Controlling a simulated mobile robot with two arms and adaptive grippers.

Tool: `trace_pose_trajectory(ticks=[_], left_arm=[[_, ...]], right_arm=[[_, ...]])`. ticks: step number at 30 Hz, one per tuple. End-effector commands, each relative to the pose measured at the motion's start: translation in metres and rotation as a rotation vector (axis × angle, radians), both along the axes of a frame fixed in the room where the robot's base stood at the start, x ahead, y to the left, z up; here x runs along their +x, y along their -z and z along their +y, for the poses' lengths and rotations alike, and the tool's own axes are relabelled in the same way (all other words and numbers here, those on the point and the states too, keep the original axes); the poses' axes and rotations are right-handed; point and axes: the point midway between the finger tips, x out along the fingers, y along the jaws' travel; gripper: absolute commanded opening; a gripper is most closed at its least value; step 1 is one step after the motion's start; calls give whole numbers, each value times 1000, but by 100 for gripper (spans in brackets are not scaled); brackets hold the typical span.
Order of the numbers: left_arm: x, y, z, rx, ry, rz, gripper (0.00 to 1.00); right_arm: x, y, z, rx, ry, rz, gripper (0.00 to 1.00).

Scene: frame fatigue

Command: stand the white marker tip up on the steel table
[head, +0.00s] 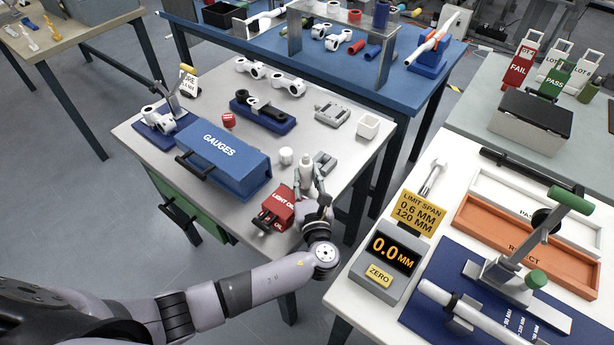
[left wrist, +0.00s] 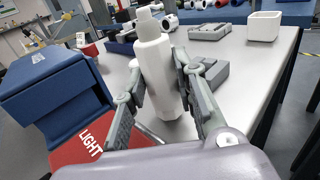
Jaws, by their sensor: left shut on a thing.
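The white marker (head: 306,170) is upright, its narrow tip pointing up, near the front right corner of the steel table (head: 330,210). My left gripper (head: 311,190) is shut on it, one finger on each side. In the left wrist view the marker (left wrist: 154,68) stands between the two fingers (left wrist: 160,95), close to vertical. Its lower end is at or just above the table top; I cannot tell whether it touches. My right gripper is not in view.
A small white cylinder (head: 286,155), a grey block (head: 325,163) and a white open box (head: 368,126) are nearby. A blue gauges case (head: 223,158) is further left. The table's right edge is close.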

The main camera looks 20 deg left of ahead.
Motion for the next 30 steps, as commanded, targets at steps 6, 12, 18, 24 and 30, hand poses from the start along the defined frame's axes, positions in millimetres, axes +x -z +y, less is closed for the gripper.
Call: trace_pose_trajectory(ticks=[6,12,18,24,30], left_arm=[[0,5,0,0,0,0,0],[0,5,0,0,0,0,37],[0,5,0,0,0,0,50],[0,5,0,0,0,0,50],[-8,6,-4,0,1,3,50]], right_arm=[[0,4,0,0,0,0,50],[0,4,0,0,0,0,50],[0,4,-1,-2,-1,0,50],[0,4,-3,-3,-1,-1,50],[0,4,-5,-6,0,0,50]])
